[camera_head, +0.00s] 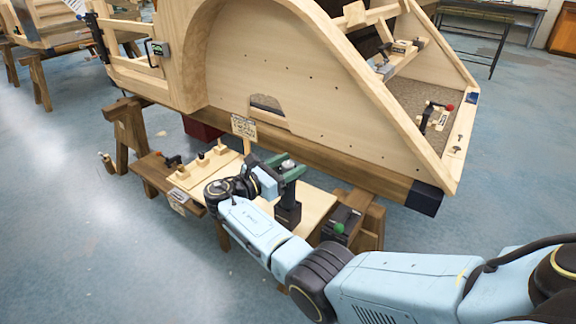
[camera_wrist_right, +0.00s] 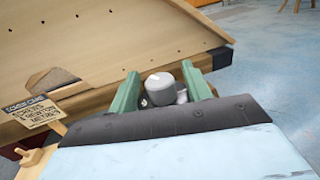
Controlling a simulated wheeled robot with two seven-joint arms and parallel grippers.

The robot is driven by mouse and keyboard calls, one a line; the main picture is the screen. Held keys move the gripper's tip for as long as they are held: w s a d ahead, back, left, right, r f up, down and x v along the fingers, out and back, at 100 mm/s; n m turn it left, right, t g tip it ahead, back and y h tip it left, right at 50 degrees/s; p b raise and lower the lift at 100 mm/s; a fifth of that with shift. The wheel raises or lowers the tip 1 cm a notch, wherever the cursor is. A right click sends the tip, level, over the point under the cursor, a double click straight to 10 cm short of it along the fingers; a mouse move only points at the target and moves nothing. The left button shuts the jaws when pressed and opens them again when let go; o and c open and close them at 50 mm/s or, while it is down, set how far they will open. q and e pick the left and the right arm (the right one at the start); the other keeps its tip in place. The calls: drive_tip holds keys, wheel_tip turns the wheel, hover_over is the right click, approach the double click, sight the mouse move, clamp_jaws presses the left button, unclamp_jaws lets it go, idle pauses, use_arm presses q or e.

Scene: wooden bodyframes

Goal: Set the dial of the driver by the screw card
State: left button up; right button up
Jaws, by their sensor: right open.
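The driver (camera_head: 288,212) stands upright on a light board, its dark grip and base below my right gripper (camera_head: 286,166). Its grey round dial (camera_head: 288,164) shows at the top, between the green fingers. In the right wrist view the dial (camera_wrist_right: 160,88) sits between the two spread fingers of my right gripper (camera_wrist_right: 160,72), with a visible gap on at least part of each side. Contact cannot be told. The dial's marks are too small to read. The screw card (camera_head: 243,127) stands behind and left of the driver; its lettering shows in the wrist view (camera_wrist_right: 33,114). My left gripper is not in view.
The large wooden bodyframe (camera_head: 300,100) rises right behind the driver, its dark lower beam (camera_head: 340,171) close to my gripper. A board with wooden pegs (camera_head: 200,166) lies left. A dark block with a green knob (camera_head: 340,226) stands right. Open floor lies front left.

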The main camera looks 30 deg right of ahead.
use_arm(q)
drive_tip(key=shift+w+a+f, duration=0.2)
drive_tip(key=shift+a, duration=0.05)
use_arm(e)
drive_tip(key=s+a, duration=0.1)
drive_tip(key=a, duration=1.2)
drive_tip(key=shift+s+a, duration=0.15)
drive_tip(key=shift+s, duration=0.2)
